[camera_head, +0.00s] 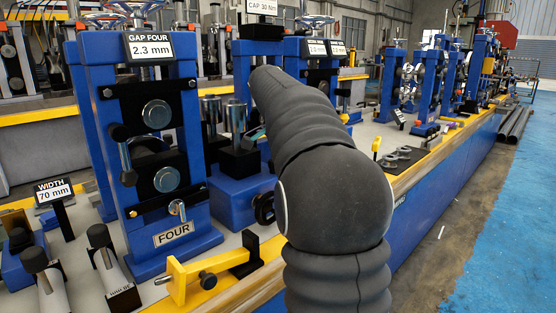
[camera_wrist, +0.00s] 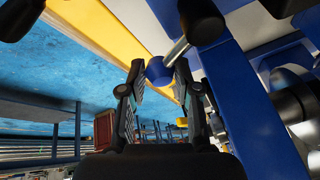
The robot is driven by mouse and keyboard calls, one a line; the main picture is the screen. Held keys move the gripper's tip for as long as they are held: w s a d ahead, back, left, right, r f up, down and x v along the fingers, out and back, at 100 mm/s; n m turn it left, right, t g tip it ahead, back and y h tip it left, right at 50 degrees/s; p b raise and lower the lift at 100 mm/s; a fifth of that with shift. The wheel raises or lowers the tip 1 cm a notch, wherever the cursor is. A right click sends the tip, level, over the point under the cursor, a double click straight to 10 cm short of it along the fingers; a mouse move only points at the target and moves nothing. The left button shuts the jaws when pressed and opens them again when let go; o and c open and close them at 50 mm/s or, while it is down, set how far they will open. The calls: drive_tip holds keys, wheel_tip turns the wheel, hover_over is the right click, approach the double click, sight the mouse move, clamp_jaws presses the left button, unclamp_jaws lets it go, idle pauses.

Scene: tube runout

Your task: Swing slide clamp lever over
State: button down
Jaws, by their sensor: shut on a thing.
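In the wrist view my gripper (camera_wrist: 160,66) has its two dark fingers closing around the blue end knob (camera_wrist: 158,72) of a lever. The lever's short steel rod (camera_wrist: 177,51) runs up and right from this knob to a black round part (camera_wrist: 202,20) beside a blue upright. I take it to be the slide clamp lever; no label on it is readable. In the head view my arm covers the gripper and the lever.
Blue roll stand FOUR (camera_head: 158,150), with a "GAP FOUR 2.3 mm" sign (camera_head: 150,48), stands left of my arm. A yellow bracket (camera_head: 195,278) lies near the bench's front edge. More blue stands (camera_head: 424,88) line the bench. The blue floor (camera_head: 505,200) at right is mostly clear.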

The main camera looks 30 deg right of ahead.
drive_tip(key=shift+s+a+m, duration=0.15)
drive_tip(key=shift+a+m, duration=0.05)
drive_tip(key=shift+m, duration=0.1)
idle(0.4)
drive_tip(key=c, duration=0.8)
unclamp_jaws()
drive_tip(key=v, duration=1.2)
drive_tip(key=shift+w+a, duration=0.1)
drive_tip(key=shift+w, duration=0.1)
